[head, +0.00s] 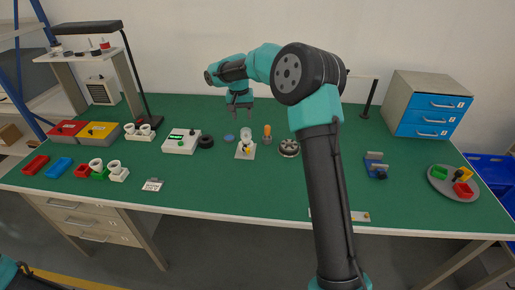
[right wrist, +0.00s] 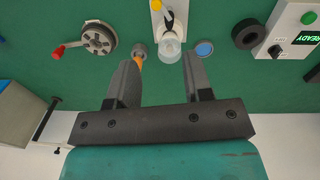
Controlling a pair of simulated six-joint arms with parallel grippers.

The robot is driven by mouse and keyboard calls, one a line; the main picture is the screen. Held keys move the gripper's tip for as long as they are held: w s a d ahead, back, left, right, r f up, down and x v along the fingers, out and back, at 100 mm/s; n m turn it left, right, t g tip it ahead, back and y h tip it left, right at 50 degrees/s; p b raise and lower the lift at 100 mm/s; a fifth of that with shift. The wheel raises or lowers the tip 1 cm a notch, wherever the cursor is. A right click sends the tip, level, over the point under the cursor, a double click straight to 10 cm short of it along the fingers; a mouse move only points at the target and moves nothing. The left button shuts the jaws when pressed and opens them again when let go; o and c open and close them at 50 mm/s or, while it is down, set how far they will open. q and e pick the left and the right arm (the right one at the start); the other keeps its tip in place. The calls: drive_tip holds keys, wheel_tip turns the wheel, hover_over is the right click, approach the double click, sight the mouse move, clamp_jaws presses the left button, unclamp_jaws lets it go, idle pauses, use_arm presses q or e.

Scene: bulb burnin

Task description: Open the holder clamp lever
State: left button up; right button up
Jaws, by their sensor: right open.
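The bulb holder has a white base (head: 245,154), near the middle of the bench. A clear bulb (head: 246,134) is at it, with a small yellow-tipped lever (head: 248,150) at the front. In the right wrist view, the white base (right wrist: 157,22) is at the top edge, with the bulb (right wrist: 170,47) pointing toward my gripper and the dark and yellow lever (right wrist: 168,17) partly cut off. My right gripper (head: 239,114) is open and empty above the bench, behind the holder; its fingers (right wrist: 162,62) also show in the wrist view. My left gripper is out of view.
An orange-handled tool (head: 267,130) stands right of the holder, then a round device (head: 289,148) with a red-knobbed crank (right wrist: 60,51). A blue disc (head: 229,137), black ring (head: 206,141) and tester box (head: 182,142) are to the left. Green bench is clear between groups.

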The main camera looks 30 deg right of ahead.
drive_tip(key=shift+s+d+r+m, duration=0.15)
drive_tip(key=shift+d+r+m, duration=0.15)
drive_tip(key=shift+d, duration=0.1)
drive_tip(key=f, duration=1.7)
drive_tip(key=shift+s+d+f, duration=0.2)
drive_tip(key=shift+s+d, duration=0.05)
drive_tip(key=shift+d, duration=0.05)
clamp_jaws()
